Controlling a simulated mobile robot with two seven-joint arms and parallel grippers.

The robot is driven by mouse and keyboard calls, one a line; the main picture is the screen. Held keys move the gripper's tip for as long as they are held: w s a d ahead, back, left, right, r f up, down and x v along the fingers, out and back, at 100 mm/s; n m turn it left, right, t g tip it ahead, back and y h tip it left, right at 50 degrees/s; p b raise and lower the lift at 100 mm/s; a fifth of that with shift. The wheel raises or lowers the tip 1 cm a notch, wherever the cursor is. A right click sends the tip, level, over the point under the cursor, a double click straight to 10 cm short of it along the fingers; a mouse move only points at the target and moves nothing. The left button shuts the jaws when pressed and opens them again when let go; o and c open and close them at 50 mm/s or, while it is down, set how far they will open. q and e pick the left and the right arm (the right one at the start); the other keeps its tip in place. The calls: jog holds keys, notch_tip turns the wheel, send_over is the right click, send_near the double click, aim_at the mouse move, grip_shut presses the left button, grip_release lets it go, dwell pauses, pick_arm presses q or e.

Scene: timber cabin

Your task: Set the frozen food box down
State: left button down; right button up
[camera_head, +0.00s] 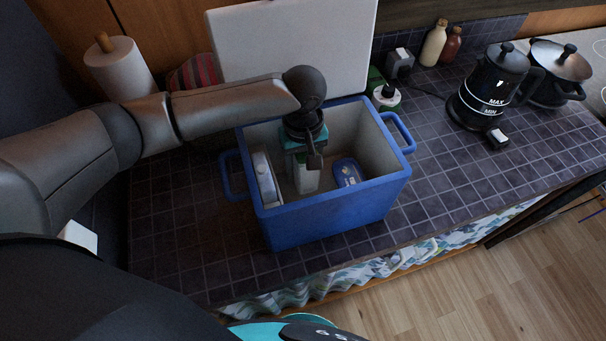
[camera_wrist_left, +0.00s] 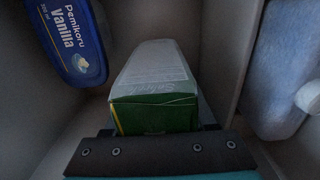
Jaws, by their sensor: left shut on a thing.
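The frozen food box (camera_wrist_left: 158,88), white with a green end, is in the left wrist view between my left fingers. In the head view, its pale side (camera_head: 306,180) shows just below my left gripper (camera_head: 304,158). My left gripper reaches down into the open blue cooler box (camera_head: 330,227) and is shut on the frozen food box. The box's lower end is inside the cooler; I cannot tell whether it touches the floor.
A blue vanilla tub (camera_head: 347,172) lies in the cooler's right part. A whitish-blue container (camera_head: 264,180) stands against its left wall. The white lid (camera_head: 290,45) stands behind. A black kettle (camera_head: 490,92) and pot (camera_head: 556,75) are farther right on the tiled counter (camera_head: 440,185).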

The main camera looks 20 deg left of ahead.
aim_at(303, 162)
pick_arm(q)
jog(key=shift+f, duration=1.75)
jog(key=c, duration=0.6)
grip_release()
jog(key=shift+f, duration=0.1)
jog(key=o, duration=0.4)
notch_tip(303, 162, up, 12)
jog(key=shift+r+p, duration=0.15)
jog(key=shift+p, duration=0.45)
